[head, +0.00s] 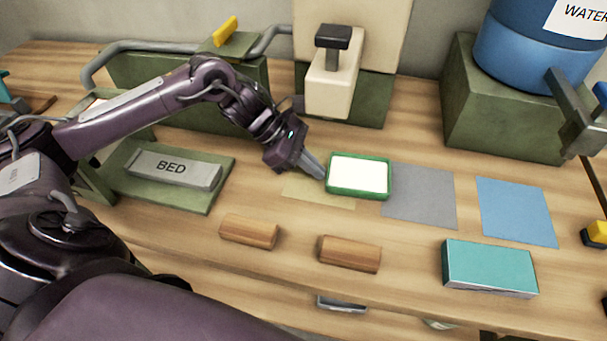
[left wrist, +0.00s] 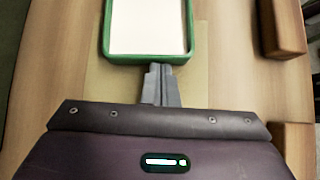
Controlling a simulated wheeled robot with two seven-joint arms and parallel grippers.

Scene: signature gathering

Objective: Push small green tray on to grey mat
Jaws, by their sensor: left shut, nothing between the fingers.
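The small green tray (head: 329,187) has a green rim and a white inside. It lies flat on the wooden table, between a tan mat and the grey mat (head: 420,197). Its right edge is at the left edge of the grey mat. My left gripper (head: 319,173) is shut and empty, with its fingertips at the left side of the tray. In the left wrist view the green tray (left wrist: 147,57) lies directly ahead of the shut fingertips (left wrist: 160,70), touching or very nearly so. My right gripper is not in view.
A tan mat (head: 305,191) lies under my left fingertips. A blue mat (head: 516,211) lies right of the grey one. Two wooden blocks (head: 249,231) (head: 349,253) and a teal box (head: 489,268) lie nearer the front. A stamp-like press (head: 333,80) and a blue water barrel (head: 520,60) stand behind.

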